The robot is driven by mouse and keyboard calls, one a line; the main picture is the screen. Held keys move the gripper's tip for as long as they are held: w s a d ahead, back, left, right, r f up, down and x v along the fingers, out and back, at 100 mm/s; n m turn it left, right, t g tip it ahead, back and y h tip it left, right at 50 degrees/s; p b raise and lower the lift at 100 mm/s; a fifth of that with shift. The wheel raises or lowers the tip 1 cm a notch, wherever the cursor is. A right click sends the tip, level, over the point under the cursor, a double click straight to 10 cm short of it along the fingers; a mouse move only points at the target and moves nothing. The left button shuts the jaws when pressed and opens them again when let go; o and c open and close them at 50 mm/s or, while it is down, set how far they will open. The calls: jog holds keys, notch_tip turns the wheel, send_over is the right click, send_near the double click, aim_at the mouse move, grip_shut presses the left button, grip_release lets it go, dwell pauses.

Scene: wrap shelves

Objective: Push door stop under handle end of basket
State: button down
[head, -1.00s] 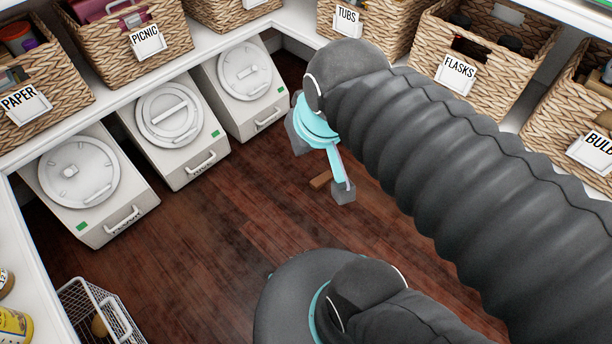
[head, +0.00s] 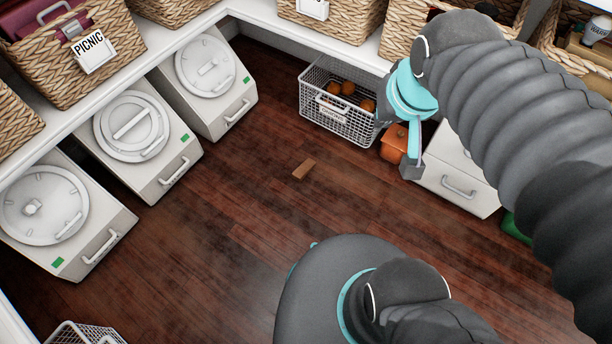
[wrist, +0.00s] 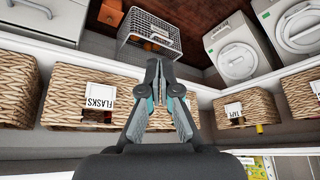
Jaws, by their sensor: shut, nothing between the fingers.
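The door stop (head: 304,169), a small brown wooden wedge, lies on the bare floor in front of a white wire basket and apart from it. The wire basket (head: 322,121) stands on the floor under the shelf with several orange round things in it and a handle and label on its front. It also shows in the wrist view (wrist: 136,28); the door stop does not. My gripper (head: 411,169) is right of the basket in the head view, partly covering its right side. In the wrist view my gripper (wrist: 159,66) is shut and empty, in front of the shelf baskets.
Several white lidded bins (head: 133,128) stand along the left. An orange-brown box (head: 394,142) and a white drawer-like unit (head: 459,172) are right of the basket. Another wire basket (head: 80,334) is at the lower left.

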jog(key=w+a+f+m+g, duration=0.1)
jog(key=w+a+f, duration=0.1)
jog(key=w+f, duration=0.35)
jog(key=w+a+f+m+g, duration=0.1)
jog(key=w+a+f, duration=0.15)
jog(key=w, duration=0.55)
jog(key=m+g+b, duration=0.2)
jog(key=m, duration=0.2)
send_over(294, 183)
jog(key=s, duration=0.1)
notch_tip(294, 183, down, 30)
jog(key=shift+m+g, duration=0.6)
jog(key=shift+g, duration=0.1)
jog(key=a+f, duration=0.1)
jog(key=f, duration=0.7)
jog(key=s+f+b, duration=0.1)
jog(key=f, duration=0.8)
jog(key=s+a+f, duration=0.1)
jog(key=f, duration=0.8)
jog(key=shift+s+a, duration=0.25)
jog(key=shift+a, duration=0.05)
jog(key=shift+w+d+f, duration=0.15)
jog(key=shift+w+d, duration=0.75)
jog(key=shift+w, duration=0.3)
jog(key=shift+w+d, duration=0.3)
jog(key=shift+w, duration=0.15)
jog(key=shift+w+b, duration=0.1)
jog(key=shift+b, duration=0.2)
